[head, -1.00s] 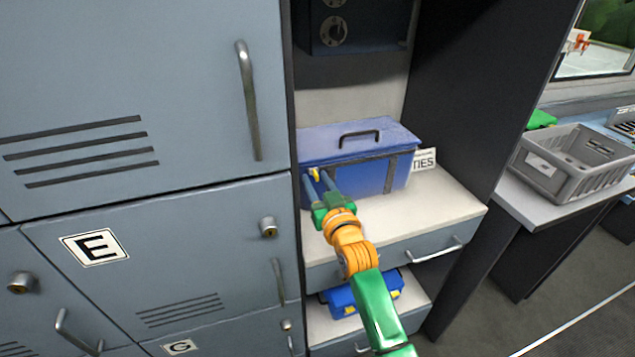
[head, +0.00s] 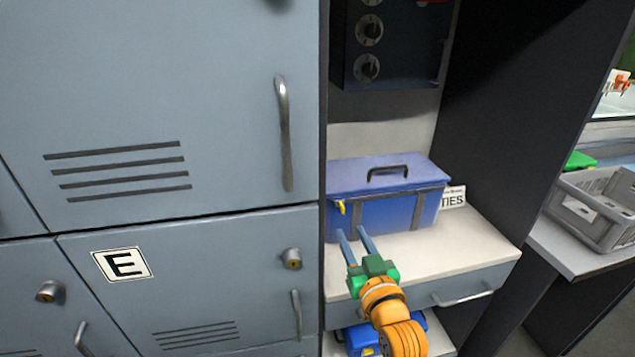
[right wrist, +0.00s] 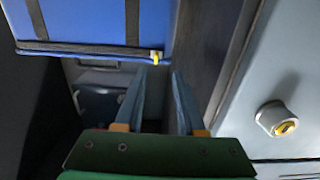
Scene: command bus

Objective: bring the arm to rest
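My right gripper (head: 356,238) is in front of the lower left front of a blue lidded box (head: 385,205), below its yellow latch (head: 341,208). Its two fingers are apart with nothing between them. In the right wrist view the open fingers (right wrist: 155,95) show a clear gap, with the blue box (right wrist: 85,25) and its yellow latch (right wrist: 155,57) beyond. My left gripper is in no view.
The box stands on a white shelf (head: 450,242) above a grey drawer. Blue-grey lockers (head: 200,265) with protruding handles and knobs stand close on the left. A dark panel (head: 515,110) bounds the right. A grey crate (head: 595,212) sits on a counter beyond.

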